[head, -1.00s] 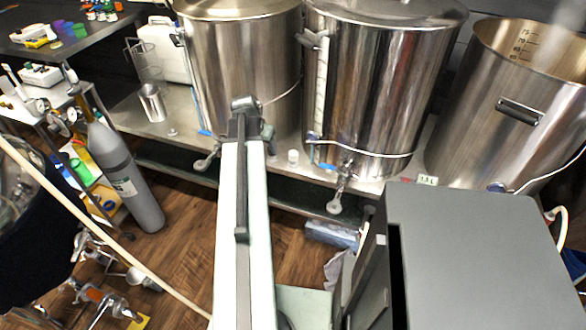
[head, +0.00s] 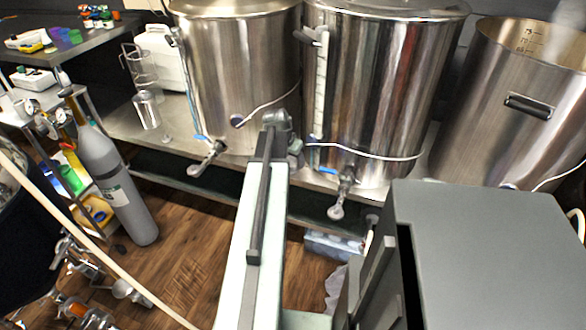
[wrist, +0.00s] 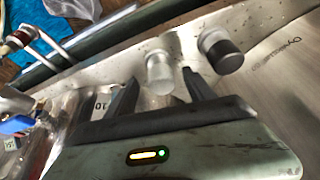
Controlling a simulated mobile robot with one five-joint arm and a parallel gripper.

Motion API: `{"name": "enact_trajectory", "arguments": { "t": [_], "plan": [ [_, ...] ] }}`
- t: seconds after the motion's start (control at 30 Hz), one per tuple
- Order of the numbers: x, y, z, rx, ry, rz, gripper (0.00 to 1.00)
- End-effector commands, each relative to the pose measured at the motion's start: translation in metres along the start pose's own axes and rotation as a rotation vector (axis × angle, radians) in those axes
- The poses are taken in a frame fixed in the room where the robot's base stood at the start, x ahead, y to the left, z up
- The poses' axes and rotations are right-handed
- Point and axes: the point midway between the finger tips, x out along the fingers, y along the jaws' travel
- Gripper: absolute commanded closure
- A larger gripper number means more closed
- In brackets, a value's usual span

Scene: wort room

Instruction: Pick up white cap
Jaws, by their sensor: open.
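The white cap (wrist: 158,73) is a small pale cylinder on the steel bench in the wrist view. My gripper (wrist: 160,80) is open, with one dark finger on each side of the cap's near end. I cannot tell whether either finger touches it. In the head view my arm covers the spot between the two left kettles, so neither the cap nor the fingertips show there.
A dark-ended cylinder (wrist: 221,50) stands close to the right of the cap. Large steel kettles (head: 385,90) line the bench, with a tap (head: 343,190) low on the middle one. A grey cabinet (head: 490,250) fills the lower right. A gas cylinder (head: 118,185) stands left.

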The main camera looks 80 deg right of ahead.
Motion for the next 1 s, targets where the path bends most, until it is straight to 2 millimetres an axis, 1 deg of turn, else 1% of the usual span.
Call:
{"name": "enact_trajectory", "arguments": {
  "t": [0.03, 0.27, 0.3, 0.37, 0.4, 0.47, 0.5, 0.83, 1.0],
  "plan": [
    [0.014, -0.001, 0.002, 0.000, 0.000, 0.000, 0.38],
    [0.012, 0.000, 0.000, 0.000, 0.000, 0.000, 0.38],
    [0.012, 0.000, 0.000, 0.000, 0.000, 0.000, 0.43],
    [0.012, 0.000, 0.000, 0.000, 0.000, 0.000, 0.60],
    [0.012, 0.000, 0.000, 0.000, 0.000, 0.000, 0.71],
    [0.012, 0.000, 0.000, 0.000, 0.000, 0.000, 0.88],
    [0.012, 0.001, 0.000, 0.000, 0.000, 0.000, 0.99],
    [0.011, 0.001, 0.000, 0.001, 0.000, 0.001, 1.00],
    [0.005, 0.001, -0.003, 0.001, 0.000, 0.001, 1.00]
  ]
}}
